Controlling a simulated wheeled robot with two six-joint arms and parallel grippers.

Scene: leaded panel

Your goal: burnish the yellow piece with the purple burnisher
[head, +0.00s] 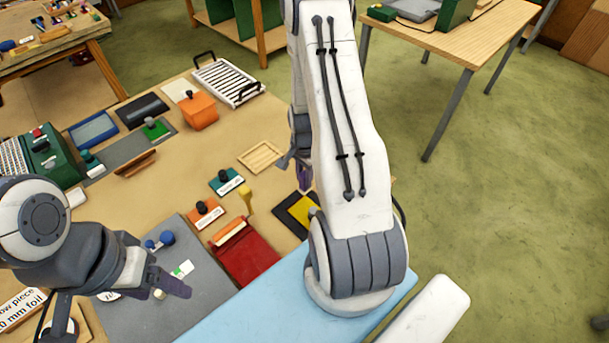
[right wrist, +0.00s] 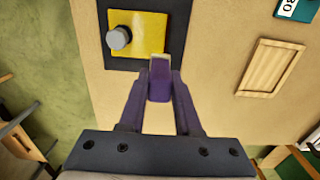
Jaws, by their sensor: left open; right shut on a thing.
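The yellow piece (right wrist: 150,28) is a flat square on a black pad (right wrist: 178,40), with a grey round knob (right wrist: 119,37) on it in the right wrist view. The yellow piece also shows in the head view (head: 301,209), partly hidden by my right arm. My right gripper (right wrist: 160,88) is shut on the purple burnisher (right wrist: 160,90), whose pale tip overlaps the yellow piece's near edge in the right wrist view; I cannot tell whether they touch. The burnisher also shows in the head view (head: 304,176). My left gripper (head: 172,282) is open and empty over the grey mat.
A wooden tray (right wrist: 272,67) lies beside the pad. A red tray (head: 247,258), a yellow tool (head: 246,198), an orange box (head: 199,110), a white rack (head: 228,82) and a green machine (head: 50,157) stand on the table. A light blue surface (head: 235,315) is at the front.

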